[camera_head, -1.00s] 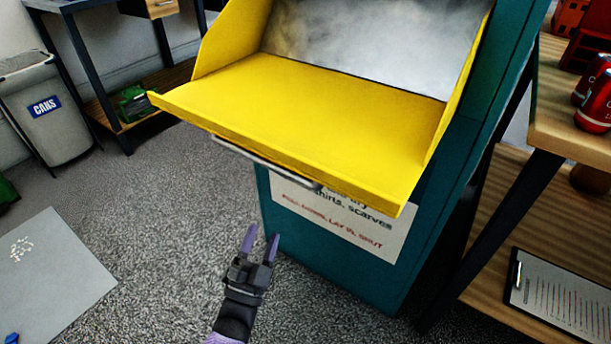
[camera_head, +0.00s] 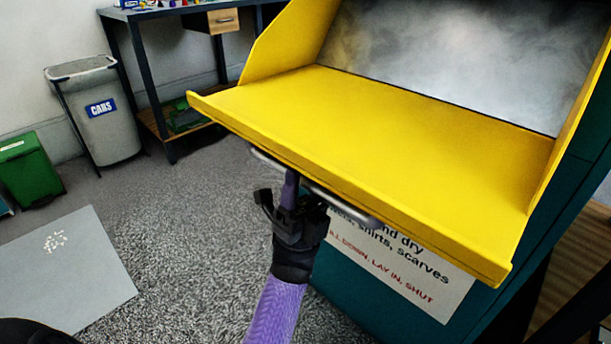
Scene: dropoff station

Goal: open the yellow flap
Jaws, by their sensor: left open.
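The yellow flap (camera_head: 380,145) of the teal bin (camera_head: 355,300) is pulled down and lies nearly level, with its side walls up and the grey inside of the bin showing behind it. A metal bar handle (camera_head: 345,207) runs under its front edge. My left gripper (camera_head: 291,190) is open at the handle, just below the flap's front edge. One finger shows in front of the bar; the flap and handle partly hide the rest, so I cannot tell whether it touches. My right gripper is not in view.
A printed sign (camera_head: 400,260) is on the bin's front. A grey cans bin (camera_head: 108,125) and a green bin (camera_head: 30,170) stand at the left, near a dark-legged table (camera_head: 150,15). A grey mat (camera_head: 70,270) lies on the carpet.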

